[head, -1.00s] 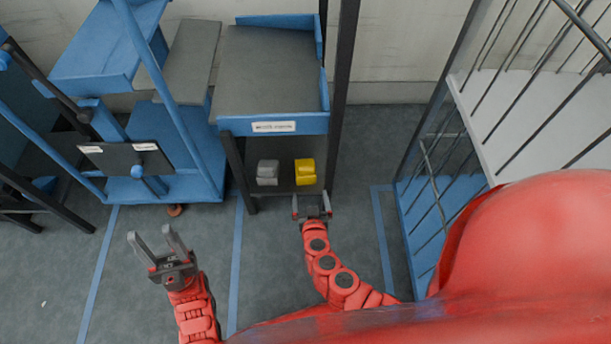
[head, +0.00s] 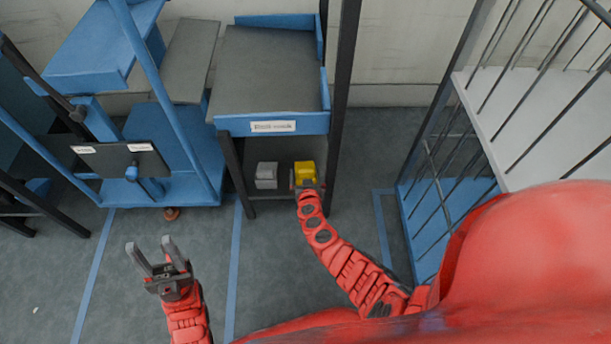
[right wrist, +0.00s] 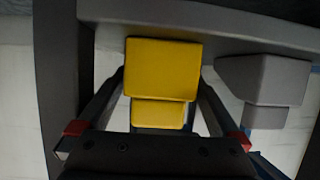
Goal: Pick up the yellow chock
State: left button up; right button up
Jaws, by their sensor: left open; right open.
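The yellow chock (head: 304,171) sits on the low shelf under the grey-topped blue stand, to the right of a grey chock. In the right wrist view the yellow chock (right wrist: 162,70) lies straight ahead, in line with the gap between the fingers. My right gripper (head: 305,184) is open at the shelf's front, just before the yellow chock and partly covering it in the head view. Its red-tipped fingers (right wrist: 158,135) show on either side in the wrist view; whether they touch the chock I cannot tell. My left gripper (head: 153,251) is open and empty above the floor at left.
The grey chock (head: 266,175) stands close beside the yellow one, also seen in the right wrist view (right wrist: 265,82). Dark posts (head: 334,120) flank the shelf. A blue machine frame (head: 165,185) stands left, a barred cage (head: 445,190) right. The floor between is clear.

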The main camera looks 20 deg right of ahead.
jog(key=shift+w+d+f, duration=0.15)
jog(key=shift+w+f, duration=0.15)
jog(key=shift+w, duration=0.3)
jog(key=shift+c, duration=0.2)
jog(key=c, duration=1.5)
